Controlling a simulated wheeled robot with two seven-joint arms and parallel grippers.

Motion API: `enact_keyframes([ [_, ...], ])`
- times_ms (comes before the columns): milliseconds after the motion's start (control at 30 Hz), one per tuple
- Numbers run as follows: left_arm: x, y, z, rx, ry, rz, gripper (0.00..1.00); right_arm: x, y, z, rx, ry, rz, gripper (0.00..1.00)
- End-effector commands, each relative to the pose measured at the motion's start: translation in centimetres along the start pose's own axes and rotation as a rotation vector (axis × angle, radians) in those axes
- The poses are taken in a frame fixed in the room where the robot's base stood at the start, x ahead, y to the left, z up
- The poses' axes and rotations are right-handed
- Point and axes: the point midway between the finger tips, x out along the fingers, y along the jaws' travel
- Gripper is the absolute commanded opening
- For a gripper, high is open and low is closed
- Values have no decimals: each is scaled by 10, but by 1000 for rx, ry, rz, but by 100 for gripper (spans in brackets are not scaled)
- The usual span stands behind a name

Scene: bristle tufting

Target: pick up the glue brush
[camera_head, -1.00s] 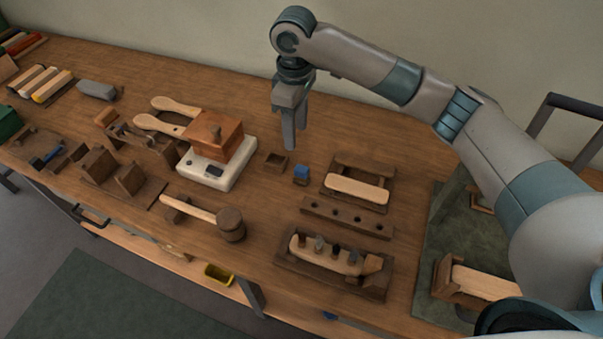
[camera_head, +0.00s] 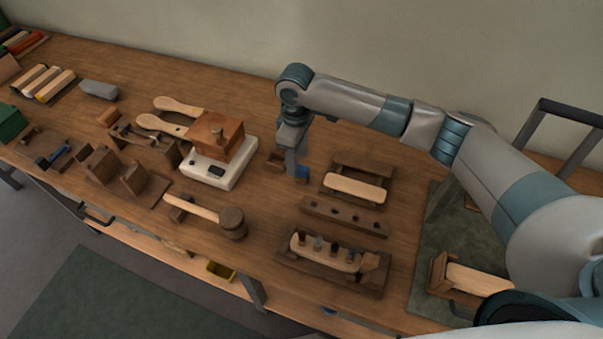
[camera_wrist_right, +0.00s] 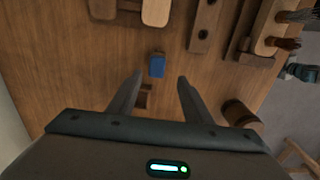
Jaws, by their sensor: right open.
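A small blue block-like piece (camera_head: 303,172) with a brown part stands on the bench; it may be the glue brush, but its shape is too small to tell. In the right wrist view the blue piece (camera_wrist_right: 157,67) lies just beyond the gap between my fingertips. My right gripper (camera_head: 296,174) points down beside it, and its fingers partly cover it in the head view. The right gripper (camera_wrist_right: 160,78) is open with nothing held. A small brown wooden box (camera_head: 274,160) is close by and shows between the fingers in the wrist view. My left gripper is out of view.
A white scale (camera_head: 215,178) with a wooden box stands to the left, a mallet (camera_head: 232,223) in front of it. A brush block in a wooden frame (camera_head: 355,188), a drilled strip (camera_head: 345,217) and a tray with tufts (camera_head: 330,275) lie to the right.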

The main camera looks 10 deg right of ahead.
Motion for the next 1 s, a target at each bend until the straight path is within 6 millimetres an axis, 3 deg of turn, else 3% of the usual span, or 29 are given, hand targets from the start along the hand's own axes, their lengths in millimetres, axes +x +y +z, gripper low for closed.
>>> enact_keyframes([
  [233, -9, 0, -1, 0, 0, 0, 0, 9, 3, 4, 0, -3, -1, 45],
  [600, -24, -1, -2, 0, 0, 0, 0, 49, 7, 11, 0, -2, -1, 45],
  [1000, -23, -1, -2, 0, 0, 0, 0, 52, 7, 10, -1, 0, 0, 45],
])
